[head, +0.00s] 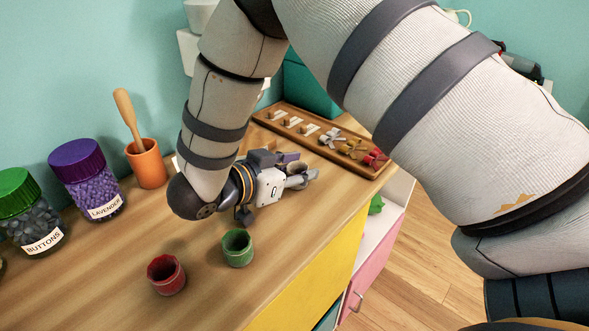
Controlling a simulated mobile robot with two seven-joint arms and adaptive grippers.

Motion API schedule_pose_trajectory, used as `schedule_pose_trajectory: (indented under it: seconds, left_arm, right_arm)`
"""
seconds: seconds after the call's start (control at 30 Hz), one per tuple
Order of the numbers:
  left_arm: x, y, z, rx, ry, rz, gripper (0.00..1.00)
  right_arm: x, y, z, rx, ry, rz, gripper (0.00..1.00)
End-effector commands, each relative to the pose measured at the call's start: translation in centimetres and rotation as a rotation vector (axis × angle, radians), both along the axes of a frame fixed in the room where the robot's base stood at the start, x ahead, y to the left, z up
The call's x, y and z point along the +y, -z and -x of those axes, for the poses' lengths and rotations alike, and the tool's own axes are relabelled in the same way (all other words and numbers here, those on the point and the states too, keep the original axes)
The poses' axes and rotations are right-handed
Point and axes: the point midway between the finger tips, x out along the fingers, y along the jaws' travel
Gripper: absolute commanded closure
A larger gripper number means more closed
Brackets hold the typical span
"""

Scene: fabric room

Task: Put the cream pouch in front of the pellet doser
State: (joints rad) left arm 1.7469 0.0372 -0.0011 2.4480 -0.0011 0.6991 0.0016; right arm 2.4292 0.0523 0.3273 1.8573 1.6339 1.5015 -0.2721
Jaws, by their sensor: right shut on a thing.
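My right gripper (300,180) is low over the wooden counter (210,297), short of the tray. It is shut on a small tan thing (298,167), mostly hidden by the fingers. It may be the cream pouch, but I cannot tell for sure. A small purple thing (289,157) shows just behind the gripper. I cannot make out the pellet doser; my right arm covers much of the back of the counter. My left gripper is not in view.
A wooden tray (374,173) with several small metal and coloured pieces lies beyond the gripper. Red (166,275) and green (238,248) cups stand in front. A buttons jar (30,215), a lavender jar (88,180) and an orange mortar (147,164) line the wall.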

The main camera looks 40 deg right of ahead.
Motion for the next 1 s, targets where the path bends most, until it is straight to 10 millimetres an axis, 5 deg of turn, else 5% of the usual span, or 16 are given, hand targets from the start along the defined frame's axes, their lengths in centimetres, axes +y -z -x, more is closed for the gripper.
schedule_pose_trajectory:
  seconds: [0.27,0.3,0.37,0.7,1.0]
  left_arm:
    - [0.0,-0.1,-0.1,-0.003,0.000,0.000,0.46]
    - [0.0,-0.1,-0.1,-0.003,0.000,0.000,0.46]
    - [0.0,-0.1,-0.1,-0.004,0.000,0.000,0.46]
    - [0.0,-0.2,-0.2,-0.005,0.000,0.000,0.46]
    - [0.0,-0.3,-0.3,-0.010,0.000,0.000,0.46]
  right_arm:
    - [0.0,0.1,0.0,-0.003,-0.001,-0.002,0.78]
    - [0.0,0.0,0.0,-0.004,0.000,-0.002,0.60]
    - [0.0,0.0,0.0,-0.004,0.000,-0.002,0.47]
    - [0.1,-0.5,0.0,-0.006,0.000,-0.003,0.47]
    - [7.0,-3.2,0.5,-0.006,-0.003,-0.003,0.47]
